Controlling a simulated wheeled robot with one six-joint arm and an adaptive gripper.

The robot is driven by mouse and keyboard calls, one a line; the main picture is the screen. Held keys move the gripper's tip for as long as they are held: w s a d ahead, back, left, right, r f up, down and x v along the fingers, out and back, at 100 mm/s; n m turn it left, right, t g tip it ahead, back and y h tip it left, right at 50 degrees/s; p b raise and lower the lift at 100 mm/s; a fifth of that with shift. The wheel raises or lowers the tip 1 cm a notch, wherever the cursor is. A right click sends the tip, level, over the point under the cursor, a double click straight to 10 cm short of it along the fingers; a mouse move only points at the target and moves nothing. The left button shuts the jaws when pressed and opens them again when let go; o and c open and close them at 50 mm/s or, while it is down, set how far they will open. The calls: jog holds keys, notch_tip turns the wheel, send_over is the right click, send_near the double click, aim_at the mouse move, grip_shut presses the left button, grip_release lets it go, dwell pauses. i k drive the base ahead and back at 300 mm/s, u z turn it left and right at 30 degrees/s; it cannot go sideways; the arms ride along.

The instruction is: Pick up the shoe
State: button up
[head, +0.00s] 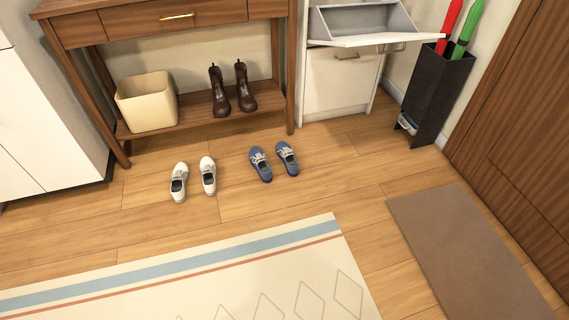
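Two pairs of low shoes stand on the wooden floor. The white pair is a left white shoe (179,182) and a right white shoe (208,176), side by side and slightly apart. To their right is the blue pair with pale laces, a left blue shoe (260,164) and a right blue shoe (287,158). A pair of dark brown boots, the left boot (219,92) and the right boot (244,88), stands upright on the console's low shelf. Which shoe the task means cannot be told. My gripper is not in view.
A wooden console table (75,70) holds a beige bin (147,102) on its shelf. A white cabinet (340,90) has its upper flap open. A dark umbrella stand (435,95), brown mat (470,255) and patterned rug (200,285) lie around clear floor.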

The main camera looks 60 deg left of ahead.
aim_at(257, 158)
jog(key=u, duration=0.55)
jog(key=i, duration=1.4)
jog(key=u, duration=1.3)
jog(key=i, duration=1.1)
jog(key=u, duration=1.65)
jog(key=i, duration=0.35)
jog(key=u, duration=0.25)
